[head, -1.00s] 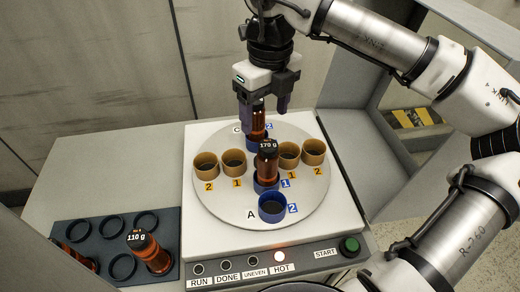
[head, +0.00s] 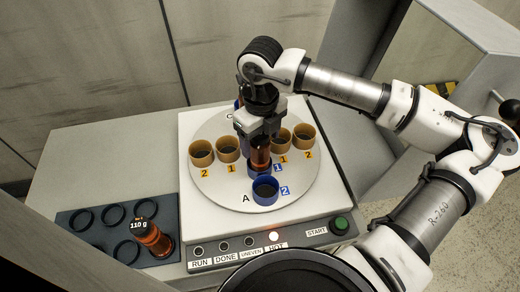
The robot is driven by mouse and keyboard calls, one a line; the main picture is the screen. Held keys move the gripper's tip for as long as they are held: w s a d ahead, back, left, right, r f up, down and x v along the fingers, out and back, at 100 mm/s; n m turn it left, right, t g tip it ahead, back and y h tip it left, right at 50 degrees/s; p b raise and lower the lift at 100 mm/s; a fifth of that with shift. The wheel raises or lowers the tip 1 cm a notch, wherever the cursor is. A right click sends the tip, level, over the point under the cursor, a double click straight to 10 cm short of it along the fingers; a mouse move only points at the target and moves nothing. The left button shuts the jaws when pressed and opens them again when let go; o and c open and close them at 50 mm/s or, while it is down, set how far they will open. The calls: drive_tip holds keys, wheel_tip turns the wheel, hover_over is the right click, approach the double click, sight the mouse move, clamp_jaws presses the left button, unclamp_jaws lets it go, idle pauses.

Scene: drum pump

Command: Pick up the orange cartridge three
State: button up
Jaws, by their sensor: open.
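An amber-orange cartridge (head: 261,157) stands upright in a blue cup near the middle of the round plate (head: 213,191). My gripper (head: 260,146) is over it, pointing down, with its fingers low at the sides of the cartridge's upper part. The jaws are open, and I cannot tell whether a finger touches it. The gripper hides the cartridge's cap. Another orange cartridge (head: 152,237), capped "110 g", stands tilted in the dark tray at the lower left. The cartridge at the back of the plate is mostly hidden behind my gripper. No cartridge visibly bears a three.
An empty blue cup (head: 264,192) marked A 2 is in front. Tan cups stand left (head: 201,153) and right (head: 304,137) of the centre. The dark tray (head: 70,222) has several empty rings. The panel's HOT lamp (head: 273,237) glows beside START (head: 340,224).

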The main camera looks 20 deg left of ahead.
drive_tip(key=shift+f, duration=0.8)
clamp_jaws()
drive_tip(key=shift+r, duration=0.15)
